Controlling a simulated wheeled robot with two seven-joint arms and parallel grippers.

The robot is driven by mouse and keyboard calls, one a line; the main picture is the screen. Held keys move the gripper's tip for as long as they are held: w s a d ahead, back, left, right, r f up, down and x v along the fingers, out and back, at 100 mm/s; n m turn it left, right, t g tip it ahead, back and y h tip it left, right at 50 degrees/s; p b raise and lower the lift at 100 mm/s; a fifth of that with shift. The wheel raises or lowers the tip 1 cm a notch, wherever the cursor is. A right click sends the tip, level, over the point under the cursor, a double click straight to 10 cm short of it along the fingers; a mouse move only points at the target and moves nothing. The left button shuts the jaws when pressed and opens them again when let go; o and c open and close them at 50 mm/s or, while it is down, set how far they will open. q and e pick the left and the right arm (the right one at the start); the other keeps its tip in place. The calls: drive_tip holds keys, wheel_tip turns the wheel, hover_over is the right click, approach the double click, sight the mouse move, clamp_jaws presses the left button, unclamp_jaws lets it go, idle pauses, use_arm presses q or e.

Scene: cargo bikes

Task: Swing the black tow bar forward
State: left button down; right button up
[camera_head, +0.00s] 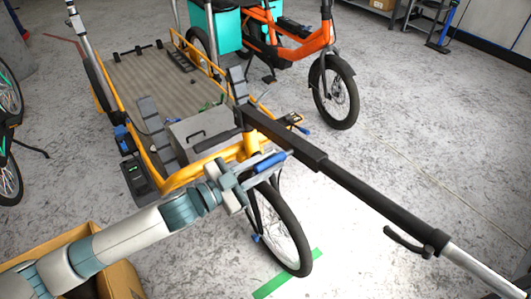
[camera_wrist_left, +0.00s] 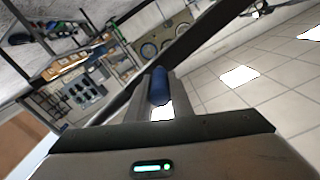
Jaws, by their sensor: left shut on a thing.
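The black tow bar (camera_head: 345,178) runs from the front of the yellow cargo frame toward the lower right in the head view. It ends in a silver tube (camera_head: 480,272), with a black lever (camera_head: 405,241) near that joint. A dark bar (camera_wrist_left: 190,48), which looks like the tow bar, crosses the left wrist view. My left gripper (camera_head: 266,165) is shut on a small blue handle (camera_head: 270,162) just below the bar's bracket end. The blue handle (camera_wrist_left: 160,86) shows between the fingers in the left wrist view. My right gripper is not in view.
The cargo bed (camera_head: 150,80) with a grey box (camera_head: 200,128) lies behind my left arm. A front wheel (camera_head: 283,232) stands below the gripper. An orange bike (camera_head: 300,40) stands at the back. A cardboard box (camera_head: 122,282) is at the lower left. Floor at right is open.

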use_arm(q)
drive_tip(key=shift+s+d+f+m, duration=0.1)
drive_tip(key=shift+f+m, duration=0.05)
drive_tip(key=shift+f, duration=0.45)
drive_tip(key=shift+s+f+m, duration=0.1)
drive_tip(key=shift+f+m, duration=0.05)
drive_tip(key=shift+f, duration=0.4)
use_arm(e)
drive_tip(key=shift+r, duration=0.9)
use_arm(q)
drive_tip(key=c, duration=1.6)
unclamp_jaws()
drive_tip(key=shift+o, duration=0.2)
drive_tip(key=shift+r, duration=0.15)
